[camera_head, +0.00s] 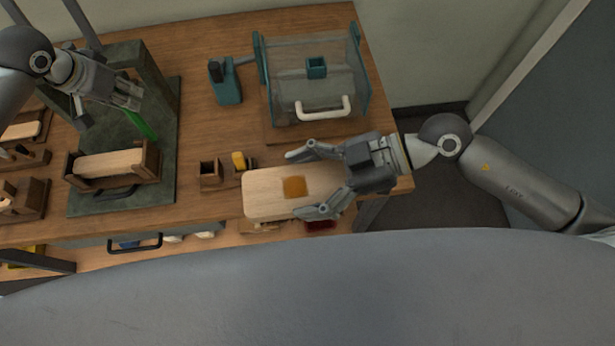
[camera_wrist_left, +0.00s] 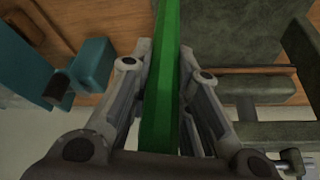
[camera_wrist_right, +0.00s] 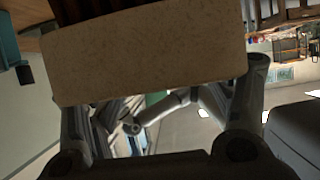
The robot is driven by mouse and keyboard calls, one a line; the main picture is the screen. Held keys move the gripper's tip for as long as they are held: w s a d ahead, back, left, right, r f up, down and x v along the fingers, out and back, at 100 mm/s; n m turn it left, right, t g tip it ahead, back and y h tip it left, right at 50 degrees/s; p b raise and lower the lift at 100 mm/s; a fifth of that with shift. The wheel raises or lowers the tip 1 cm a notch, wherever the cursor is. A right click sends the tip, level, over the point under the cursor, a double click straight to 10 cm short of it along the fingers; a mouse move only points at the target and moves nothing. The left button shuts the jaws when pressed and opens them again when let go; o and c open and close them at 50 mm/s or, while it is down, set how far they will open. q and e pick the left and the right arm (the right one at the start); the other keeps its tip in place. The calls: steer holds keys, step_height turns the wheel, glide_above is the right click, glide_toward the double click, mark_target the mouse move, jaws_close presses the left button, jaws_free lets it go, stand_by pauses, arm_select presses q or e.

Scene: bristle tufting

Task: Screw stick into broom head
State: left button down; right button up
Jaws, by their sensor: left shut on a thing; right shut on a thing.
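My left gripper (camera_head: 128,100) is shut on a green stick (camera_head: 142,126) above the dark mat at the left of the bench. The stick also shows between the fingers in the left wrist view (camera_wrist_left: 164,75). My right gripper (camera_head: 298,184) is shut on a light wooden block (camera_head: 262,203) with rounded corners and a brown square patch, at the bench's front edge. The block also fills the upper right wrist view (camera_wrist_right: 150,55). Stick and block are well apart.
Another wooden block (camera_head: 110,163) sits in a wooden cradle on the dark mat (camera_head: 165,180). A clear-covered box (camera_head: 310,85) with a white handle stands at the back right.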

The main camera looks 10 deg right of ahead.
steer(key=o, duration=0.6)
steer(key=c, duration=0.8)
steer(key=shift+r, duration=0.15)
